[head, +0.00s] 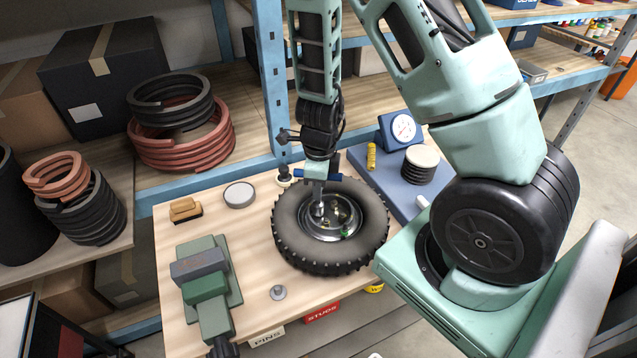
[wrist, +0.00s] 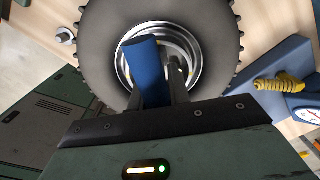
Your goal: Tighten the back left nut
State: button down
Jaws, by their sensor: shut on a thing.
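A black knobbly tyre (head: 289,222) lies flat on the wooden bench with its silver hub (head: 322,228) facing up. It also fills the top of the wrist view (wrist: 95,60). My gripper (head: 317,178) is above the back left part of the hub, shut on a blue-handled tool (head: 299,173). The blue handle (wrist: 146,72) sits between the dark fingers in the wrist view. A grey shaft (head: 317,196) reaches down into the hub. The back left nut is hidden or too small to make out. A small green part (head: 344,233) shows at the hub's front right.
A green vise (head: 205,285) stands on the bench's left. A grey knob-like part (head: 278,293) lies in front of the tyre. A blue scale (head: 400,130) and a stack of black discs (head: 420,168) stand behind right. A blue shelf post (head: 270,75) rises behind the bench.

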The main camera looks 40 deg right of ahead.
jog(key=shift+m, duration=0.8)
jog(key=shift+r+p, duration=0.1)
jog(key=shift+p, duration=0.2)
jog(key=shift+m, duration=0.5)
jog(key=shift+n, duration=0.4)
jog(key=shift+r, duration=0.1)
